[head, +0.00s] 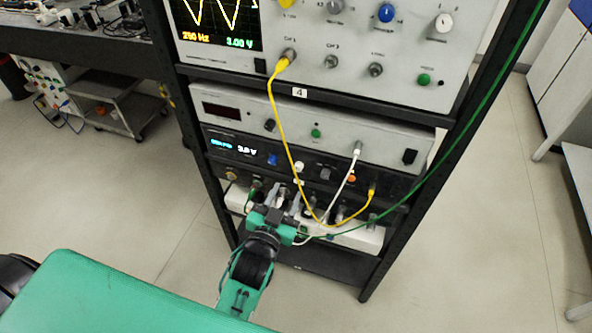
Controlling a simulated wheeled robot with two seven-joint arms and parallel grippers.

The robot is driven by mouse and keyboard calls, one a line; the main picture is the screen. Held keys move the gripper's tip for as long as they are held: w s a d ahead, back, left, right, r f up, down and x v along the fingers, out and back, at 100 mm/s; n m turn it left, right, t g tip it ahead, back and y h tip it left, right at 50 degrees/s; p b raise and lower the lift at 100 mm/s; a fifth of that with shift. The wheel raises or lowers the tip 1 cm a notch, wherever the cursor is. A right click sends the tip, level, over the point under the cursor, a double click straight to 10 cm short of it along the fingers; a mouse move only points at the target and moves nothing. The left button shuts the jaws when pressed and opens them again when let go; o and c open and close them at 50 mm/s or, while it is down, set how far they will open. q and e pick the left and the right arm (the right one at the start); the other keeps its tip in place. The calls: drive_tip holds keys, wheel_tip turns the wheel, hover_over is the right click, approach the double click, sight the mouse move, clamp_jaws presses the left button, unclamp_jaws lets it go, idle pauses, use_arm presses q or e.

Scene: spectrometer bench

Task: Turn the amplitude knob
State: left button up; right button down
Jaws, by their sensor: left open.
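A black unit with a lit blue display (233,147) sits in the rack under a grey unit. Its front carries a blue knob (272,159), a white knob (299,166), a grey knob (325,174) and an orange knob (351,178). Labels are too small to read, so I cannot tell which is the amplitude knob. My left gripper (288,199) is open, with its fingers just in front of the unit's lower part, below the white knob. The gripper hides some of the panel behind it. My right gripper is not in view.
An oscilloscope (335,45) stands above in the black rack. A yellow cable (276,110), a white cable (346,185) and a green cable (440,165) hang across the front near my gripper. A white power strip (365,236) lies below. Floor right of the rack is clear.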

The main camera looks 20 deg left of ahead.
sight(297, 170)
use_arm(q)
drive_tip(key=w+p, duration=0.1)
drive_tip(key=w, duration=0.7)
drive_tip(key=shift+d, duration=0.1)
clamp_jaws()
